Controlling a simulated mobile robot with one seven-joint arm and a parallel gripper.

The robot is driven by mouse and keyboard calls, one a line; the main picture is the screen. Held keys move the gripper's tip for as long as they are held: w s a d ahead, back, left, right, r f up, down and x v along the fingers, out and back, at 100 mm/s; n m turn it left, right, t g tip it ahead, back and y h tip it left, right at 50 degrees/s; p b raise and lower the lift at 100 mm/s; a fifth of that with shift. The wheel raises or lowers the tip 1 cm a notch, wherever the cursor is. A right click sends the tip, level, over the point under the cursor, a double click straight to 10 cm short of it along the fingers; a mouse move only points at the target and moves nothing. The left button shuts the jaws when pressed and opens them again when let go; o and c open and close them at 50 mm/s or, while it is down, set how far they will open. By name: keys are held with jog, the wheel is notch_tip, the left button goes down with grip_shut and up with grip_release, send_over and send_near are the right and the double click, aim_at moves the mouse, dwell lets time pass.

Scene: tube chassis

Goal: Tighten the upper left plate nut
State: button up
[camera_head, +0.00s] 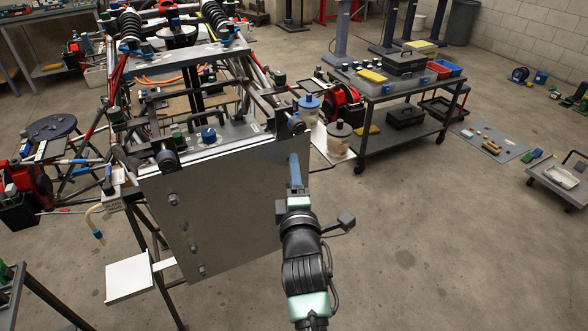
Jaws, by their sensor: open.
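A flat grey metal plate (225,215) hangs upright and slightly tilted at the front of the tube chassis. The upper left plate nut (174,199) is a small grey fastener near the plate's left edge. A lower nut (202,270) sits near the bottom left of the plate. My gripper (294,165) is open, in front of the plate's right edge and pointing away from the camera. It is well to the right of the upper left nut and apart from it. My gripper and wrist hide part of the plate's right side, and the fingertips are hard to make out.
The chassis tubes (115,85) rise behind the plate. A grey cart (390,85) with boxes and trays stands at the back right. A small white panel (130,277) is at the lower left. A stool (52,127) stands left.

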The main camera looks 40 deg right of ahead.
jog(key=shift+w+d, duration=0.4)
jog(key=shift+w, duration=0.1)
grip_shut()
